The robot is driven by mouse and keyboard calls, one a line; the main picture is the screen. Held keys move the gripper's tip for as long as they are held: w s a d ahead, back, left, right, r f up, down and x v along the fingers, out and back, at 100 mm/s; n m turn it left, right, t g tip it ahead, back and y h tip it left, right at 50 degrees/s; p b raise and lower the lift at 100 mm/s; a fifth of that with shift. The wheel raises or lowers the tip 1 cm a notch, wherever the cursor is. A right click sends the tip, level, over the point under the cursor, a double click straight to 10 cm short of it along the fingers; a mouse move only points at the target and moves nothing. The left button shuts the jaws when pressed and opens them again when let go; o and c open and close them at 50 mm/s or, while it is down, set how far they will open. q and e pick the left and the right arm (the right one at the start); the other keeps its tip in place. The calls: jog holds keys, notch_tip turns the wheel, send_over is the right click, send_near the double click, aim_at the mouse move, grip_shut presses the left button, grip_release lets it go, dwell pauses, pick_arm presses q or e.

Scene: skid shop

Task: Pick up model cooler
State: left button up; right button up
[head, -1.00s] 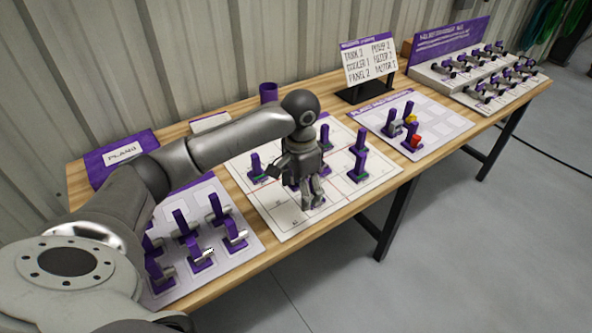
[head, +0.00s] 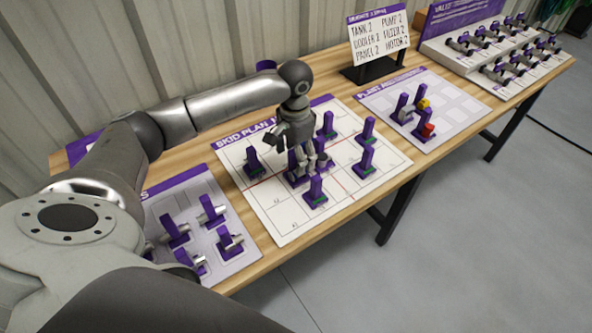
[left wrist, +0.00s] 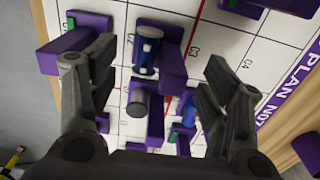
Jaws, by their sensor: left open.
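A white board headed SKID PLAN (head: 262,205) lies mid-table with several upright purple holders. My left gripper (head: 306,164) points down over its middle, open, partly hiding the holders behind and under it. In the left wrist view, the left gripper (left wrist: 160,62) has its fingers spread on either side of a blue and white cylinder (left wrist: 147,52) on a purple holder. A grey-ended cylinder (left wrist: 140,104) on another purple holder is nearer the palm. I cannot tell which piece is the model cooler. Nothing is held between the fingers. My right gripper is out of view.
A left board (head: 228,258) holds several purple holders with grey parts. A right board (head: 455,100) carries purple holders with yellow and red pieces. A sign (head: 378,38) stands behind, and a stepped rack (head: 505,88) of parts is far right.

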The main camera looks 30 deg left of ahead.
pick_arm(q)
jog(key=f, duration=0.3)
jog(key=shift+d+f, duration=0.2)
jog(key=shift+f, duration=0.5)
jog(key=shift+c, duration=0.2)
jog(key=c, duration=0.9)
jog(key=shift+c, duration=1.4)
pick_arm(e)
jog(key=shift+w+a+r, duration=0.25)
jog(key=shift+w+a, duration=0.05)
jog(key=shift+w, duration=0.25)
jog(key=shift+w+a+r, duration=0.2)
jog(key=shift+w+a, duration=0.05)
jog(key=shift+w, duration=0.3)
